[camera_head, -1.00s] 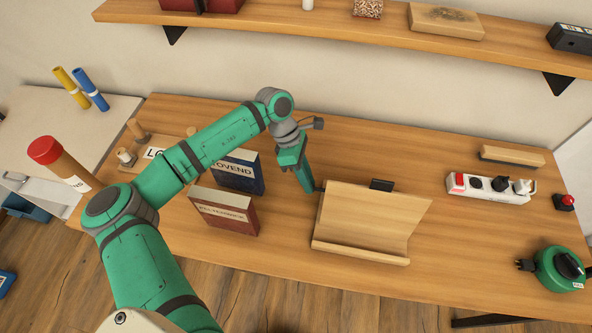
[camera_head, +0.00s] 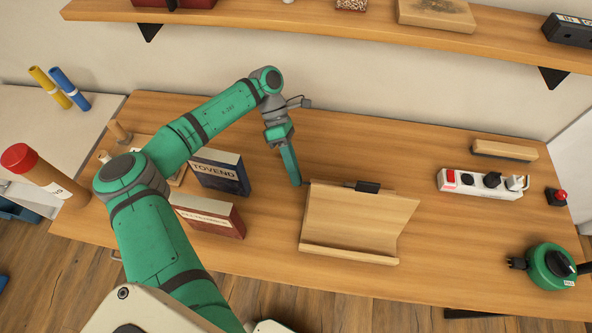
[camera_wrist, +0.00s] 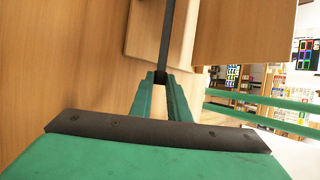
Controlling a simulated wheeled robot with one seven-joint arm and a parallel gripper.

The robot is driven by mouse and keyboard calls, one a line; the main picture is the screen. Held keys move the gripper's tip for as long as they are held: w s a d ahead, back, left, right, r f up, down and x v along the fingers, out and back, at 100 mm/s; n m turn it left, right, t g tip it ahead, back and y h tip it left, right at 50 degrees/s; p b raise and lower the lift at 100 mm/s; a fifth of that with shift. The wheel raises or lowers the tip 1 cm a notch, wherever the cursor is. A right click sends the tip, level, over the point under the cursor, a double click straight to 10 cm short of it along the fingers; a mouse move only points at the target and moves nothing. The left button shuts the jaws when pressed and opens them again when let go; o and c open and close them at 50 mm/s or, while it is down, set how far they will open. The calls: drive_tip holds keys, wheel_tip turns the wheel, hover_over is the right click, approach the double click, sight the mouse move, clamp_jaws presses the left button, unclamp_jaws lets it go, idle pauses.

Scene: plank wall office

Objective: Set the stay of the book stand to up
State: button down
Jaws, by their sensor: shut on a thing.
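The wooden book stand (camera_head: 358,225) sits on the desk, with its tilted board and front ledge toward me. A dark thin bar, which looks like its stay, shows along the board's back top edge, with a black block (camera_head: 368,187) at that edge. My gripper (camera_head: 297,183) is at the board's upper left corner. In the wrist view, my gripper (camera_wrist: 160,78) is shut on the end of the dark stay bar (camera_wrist: 166,38), which runs away from the fingertips beside the wooden board (camera_wrist: 228,35). Most of the stay behind the board is hidden in the head view.
Two books, dark blue (camera_head: 220,172) and red (camera_head: 207,215), stand left of the stand, near my arm. A power strip (camera_head: 480,184), wooden block (camera_head: 504,149), red button (camera_head: 556,196) and green reel (camera_head: 550,267) are on the right. A shelf (camera_head: 330,18) hangs above.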

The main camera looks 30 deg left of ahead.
drive_tip(key=shift+a, duration=0.1)
drive_tip(key=c, duration=1.9)
unclamp_jaws()
drive_tip(key=shift+c, duration=0.2)
drive_tip(key=v, duration=1)
drive_tip(key=shift+a+r, duration=0.2)
drive_tip(key=shift+r, duration=0.15)
drive_tip(key=shift+w+a+f, duration=0.1)
